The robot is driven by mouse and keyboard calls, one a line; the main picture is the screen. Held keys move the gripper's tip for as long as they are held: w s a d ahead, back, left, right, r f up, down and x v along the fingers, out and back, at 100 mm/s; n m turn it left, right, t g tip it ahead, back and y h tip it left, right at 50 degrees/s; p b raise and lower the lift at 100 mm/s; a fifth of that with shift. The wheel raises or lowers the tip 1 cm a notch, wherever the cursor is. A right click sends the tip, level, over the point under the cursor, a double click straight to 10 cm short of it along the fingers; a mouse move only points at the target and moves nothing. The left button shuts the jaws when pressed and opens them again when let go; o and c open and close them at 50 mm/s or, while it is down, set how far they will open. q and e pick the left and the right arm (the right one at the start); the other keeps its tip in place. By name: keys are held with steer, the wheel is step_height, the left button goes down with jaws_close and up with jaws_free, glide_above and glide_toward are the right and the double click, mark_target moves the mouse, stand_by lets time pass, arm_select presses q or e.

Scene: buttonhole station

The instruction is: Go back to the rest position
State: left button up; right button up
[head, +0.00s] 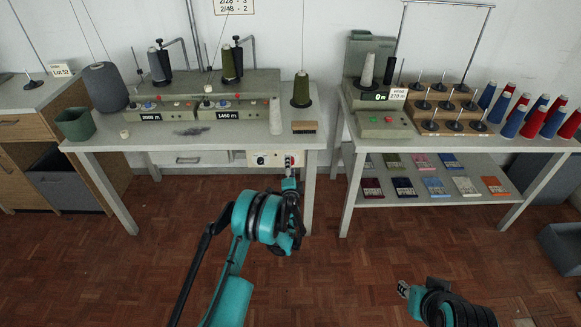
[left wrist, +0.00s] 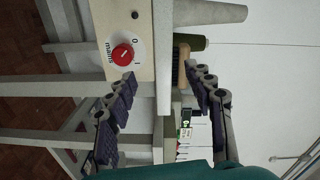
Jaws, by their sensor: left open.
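My left gripper (head: 291,162) is stretched forward to the front edge of the left table (head: 215,143), just right of a pale switch box (head: 265,160) under the tabletop. My right gripper (head: 404,290) is low at the bottom right, over the floor in front of the right table. Its fingers are too small to read.
The left table carries two winding units (head: 225,112), a grey cone (head: 105,87), a green cup (head: 75,124) and a brush (head: 304,127). The right table (head: 400,135) holds a spool rack (head: 440,110) and red and blue spools (head: 530,112). The floor (head: 340,260) in front is clear.

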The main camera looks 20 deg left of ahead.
arm_select(q)
steer(key=s+a+r+n+g+y, duration=0.1)
steer(key=s+r+n, duration=0.1)
steer(key=r, duration=0.4)
steer(key=s+a+r+n+g, duration=0.1)
steer(key=a+r+n, duration=0.1)
steer(key=r, duration=0.4)
steer(key=s+r+n+g, duration=0.3)
steer(key=s+r+n, duration=0.1)
steer(key=s+r, duration=0.6)
steer(key=s+d+f+n+g+h, duration=0.1)
steer(key=s+d+h, duration=0.1)
steer(key=s, duration=0.9)
steer(key=s+d+f+n+g+h, duration=0.2)
steer(key=s+d, duration=0.2)
steer(key=s, duration=0.8)
steer(key=s+d+f+n+g+h, duration=0.1)
steer(key=s+d+f+g+h, duration=0.1)
steer(key=s, duration=1)
steer(key=shift+s+d+n, duration=0.2)
steer(key=shift+d+n, duration=0.1)
steer(key=shift+d, duration=0.2)
